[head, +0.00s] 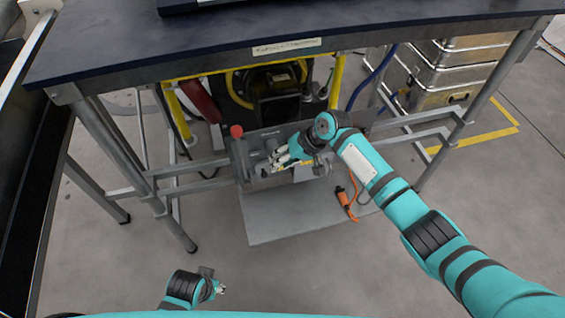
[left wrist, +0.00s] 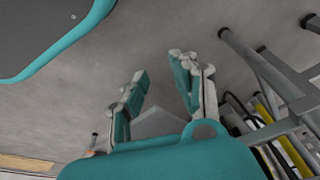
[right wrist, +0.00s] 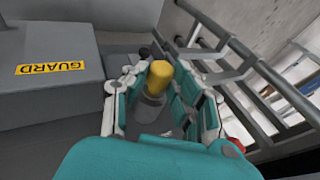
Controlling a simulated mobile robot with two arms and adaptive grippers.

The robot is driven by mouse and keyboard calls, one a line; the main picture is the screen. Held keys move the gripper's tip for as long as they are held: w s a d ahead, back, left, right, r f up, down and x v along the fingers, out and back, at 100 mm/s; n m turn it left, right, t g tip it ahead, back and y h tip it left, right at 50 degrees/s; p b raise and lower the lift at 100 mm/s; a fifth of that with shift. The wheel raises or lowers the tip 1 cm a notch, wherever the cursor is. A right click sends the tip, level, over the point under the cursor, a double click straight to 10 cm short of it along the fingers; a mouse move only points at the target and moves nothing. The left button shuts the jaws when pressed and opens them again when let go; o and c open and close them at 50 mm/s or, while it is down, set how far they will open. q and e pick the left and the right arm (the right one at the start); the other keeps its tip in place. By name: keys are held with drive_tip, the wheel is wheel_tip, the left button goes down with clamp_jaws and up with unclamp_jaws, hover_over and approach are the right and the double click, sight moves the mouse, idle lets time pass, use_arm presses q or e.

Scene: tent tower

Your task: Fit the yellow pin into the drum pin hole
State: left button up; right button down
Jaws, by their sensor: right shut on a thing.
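The yellow pin (right wrist: 160,76) stands between the fingers of my right gripper (right wrist: 160,95) in the right wrist view. The gripper is shut on it, and a grey cylindrical part (right wrist: 150,108) shows just below the yellow. In the head view my right gripper (head: 280,162) is at the grey machine (head: 262,142) under the table, and the pin is hard to make out. The drum pin hole cannot be made out in any view. My left gripper (left wrist: 160,85) is open and empty, with its fingers apart; it also shows low in the head view (head: 218,288).
A dark-topped table (head: 300,32) overhangs the machine. A grey box marked GUARD (right wrist: 50,80) stands left of my right gripper. A red knob (head: 236,131) and an orange device (head: 346,199) are near the machine. Metal cases (head: 450,70) stand at the right.

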drive_tip(key=shift+w+a, duration=0.1)
drive_tip(key=shift+w, duration=0.1)
drive_tip(key=c, duration=1.4)
unclamp_jaws()
drive_tip(key=o, duration=0.4)
use_arm(q)
drive_tip(key=shift+w+r, duration=0.3)
drive_tip(key=shift+r, duration=0.35)
drive_tip(key=shift+a, duration=0.1)
use_arm(e)
drive_tip(key=v, duration=1.2)
